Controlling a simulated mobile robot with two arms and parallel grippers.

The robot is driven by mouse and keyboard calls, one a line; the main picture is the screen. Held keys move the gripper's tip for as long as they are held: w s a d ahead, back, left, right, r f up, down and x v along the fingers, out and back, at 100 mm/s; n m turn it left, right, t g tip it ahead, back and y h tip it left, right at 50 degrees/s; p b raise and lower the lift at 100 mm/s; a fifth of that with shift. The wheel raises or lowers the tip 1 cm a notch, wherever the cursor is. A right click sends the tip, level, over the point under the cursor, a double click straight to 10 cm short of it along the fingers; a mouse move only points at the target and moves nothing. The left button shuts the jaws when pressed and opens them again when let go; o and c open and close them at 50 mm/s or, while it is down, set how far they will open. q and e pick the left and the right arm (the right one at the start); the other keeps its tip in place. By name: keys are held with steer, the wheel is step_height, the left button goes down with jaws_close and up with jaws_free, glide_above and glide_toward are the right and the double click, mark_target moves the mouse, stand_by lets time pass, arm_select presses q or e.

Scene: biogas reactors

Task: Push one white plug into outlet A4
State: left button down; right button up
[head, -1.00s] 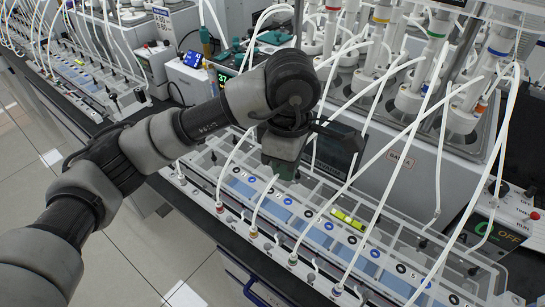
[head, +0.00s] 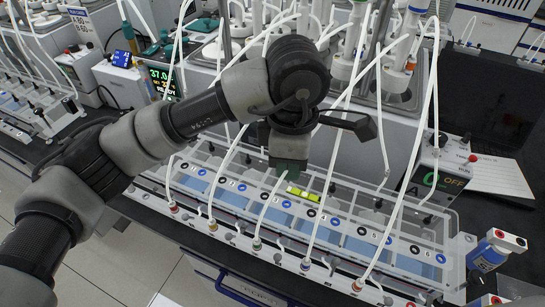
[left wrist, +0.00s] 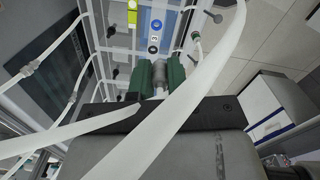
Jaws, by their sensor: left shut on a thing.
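My left gripper (head: 290,172) hangs over the clear-walled reactor rack (head: 345,262), near the yellow-green level vial (head: 303,193). In the left wrist view its green fingers (left wrist: 160,76) are shut on a pale grey-white cylindrical piece (left wrist: 161,72), which looks like the plug. The head view hides this piece behind the fingers. Numbered blue and black labels run along the rack's top. I cannot make out for certain which outlet is A4. My right gripper is not in view.
White tubes (head: 328,190) arch over the rack and cross in front of the wrist camera. A control box reading OFF (head: 440,178) stands behind the rack's right end.

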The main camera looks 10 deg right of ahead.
arm_select(q)
glide_above(311, 216)
steer(key=shift+w+d+b, duration=0.15)
steer(key=shift+w+b, duration=0.2)
stand_by(0.3)
steer(key=shift+f+b, duration=4.1)
steer(key=shift+f, duration=0.25)
steer(key=shift+f+b, duration=0.4)
steer(key=shift+b, duration=0.5)
steer(key=shift+f+b, duration=0.65)
steer(key=shift+b, duration=0.05)
